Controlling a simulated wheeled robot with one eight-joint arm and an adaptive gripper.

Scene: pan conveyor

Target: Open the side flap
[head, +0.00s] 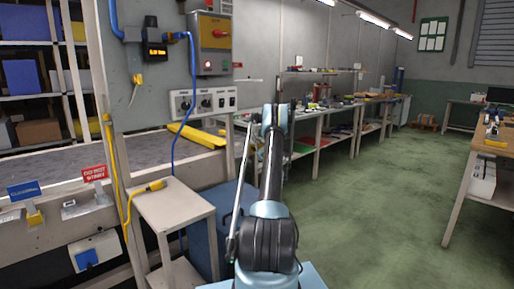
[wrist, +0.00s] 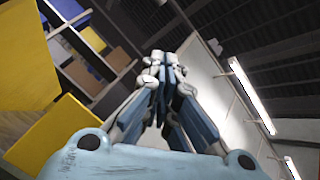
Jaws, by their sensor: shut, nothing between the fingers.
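I cannot pick out the side flap for certain. The pan conveyor's grey bed (head: 60,165) runs along the left in the head view, with a yellow piece (head: 197,135) lying at its far end. My gripper (head: 278,85) points up at the top of my raised arm, right of the conveyor and its control panel, and touches nothing that I can see. In the wrist view my gripper (wrist: 161,62) has its fingers together and empty, with shelving and the ceiling behind it.
A small stand (head: 175,205) with a yellow plug on it stands before the conveyor. A red sign (head: 95,173) and a blue sign (head: 24,190) are on the conveyor's near side. A workbench (head: 335,108) runs behind my arm. Green floor (head: 375,215) is clear at right.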

